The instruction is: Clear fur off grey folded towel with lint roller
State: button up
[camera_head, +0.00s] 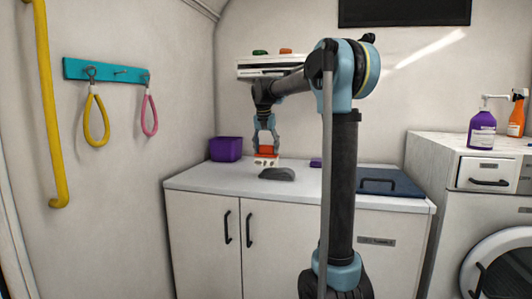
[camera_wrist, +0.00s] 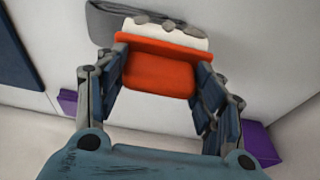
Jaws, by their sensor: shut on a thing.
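The grey folded towel (camera_head: 277,174) lies on the white counter below and slightly right of my gripper (camera_head: 265,146). My gripper is shut on the lint roller (camera_head: 267,152), with its fingers either side of the orange body. The roller's white part points down, close to the towel; I cannot tell whether it touches. In the wrist view, my gripper (camera_wrist: 160,75) holds the lint roller (camera_wrist: 155,76), and its white part overlaps the grey towel (camera_wrist: 108,22). Several grey tufts show along the white part. Fur on the towel is too small to make out.
A purple bin (camera_head: 225,149) stands at the counter's back left. A dark blue mat (camera_head: 395,183) with a black handle-like loop lies at the counter's right. A small purple thing (camera_head: 316,162) sits near the back. The front left of the counter (camera_head: 210,180) is clear.

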jog(key=shift+r, duration=2.45)
jog(key=shift+r, duration=1.5)
